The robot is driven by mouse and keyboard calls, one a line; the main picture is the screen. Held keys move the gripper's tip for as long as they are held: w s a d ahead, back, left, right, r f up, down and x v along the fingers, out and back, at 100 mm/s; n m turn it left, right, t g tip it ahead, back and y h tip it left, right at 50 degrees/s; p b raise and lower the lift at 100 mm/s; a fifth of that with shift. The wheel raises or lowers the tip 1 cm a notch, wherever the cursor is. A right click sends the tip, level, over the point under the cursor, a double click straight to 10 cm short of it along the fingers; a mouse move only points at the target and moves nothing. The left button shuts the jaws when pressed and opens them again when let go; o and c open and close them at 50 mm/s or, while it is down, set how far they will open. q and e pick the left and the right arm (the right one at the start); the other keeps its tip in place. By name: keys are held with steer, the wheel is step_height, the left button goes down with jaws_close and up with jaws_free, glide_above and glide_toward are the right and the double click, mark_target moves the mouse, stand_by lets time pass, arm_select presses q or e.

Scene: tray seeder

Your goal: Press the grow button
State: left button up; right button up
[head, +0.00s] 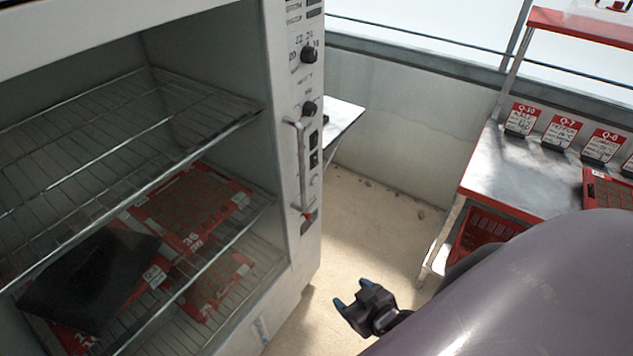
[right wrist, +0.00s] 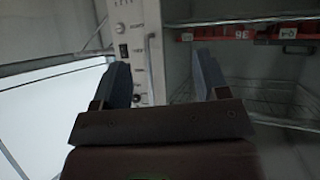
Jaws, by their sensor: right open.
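The white cabinet's control panel (head: 292,82) carries two black knobs (head: 309,54), two small black switches (head: 314,139) and a vertical bar handle (head: 301,165). A small red spot (head: 309,215) shows by the handle's lower end. The labels are too small to read, so I cannot tell which control is the grow button. My right gripper (head: 341,306) is open and empty, below and right of the panel, apart from it. In the right wrist view, my right gripper (right wrist: 160,85) has its fingers spread, with the panel (right wrist: 128,14) behind and between them. My left gripper is not in view.
The cabinet stands open at left, with wire racks (head: 200,97), red trays (head: 240,200) and a dark flat slab (head: 90,280) inside. A metal table (head: 480,165) with red-and-white cards (head: 522,118) stands at right. The floor (head: 350,230) between is clear.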

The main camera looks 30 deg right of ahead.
jaws_close()
stand_by(0.4)
stand_by(1.4)
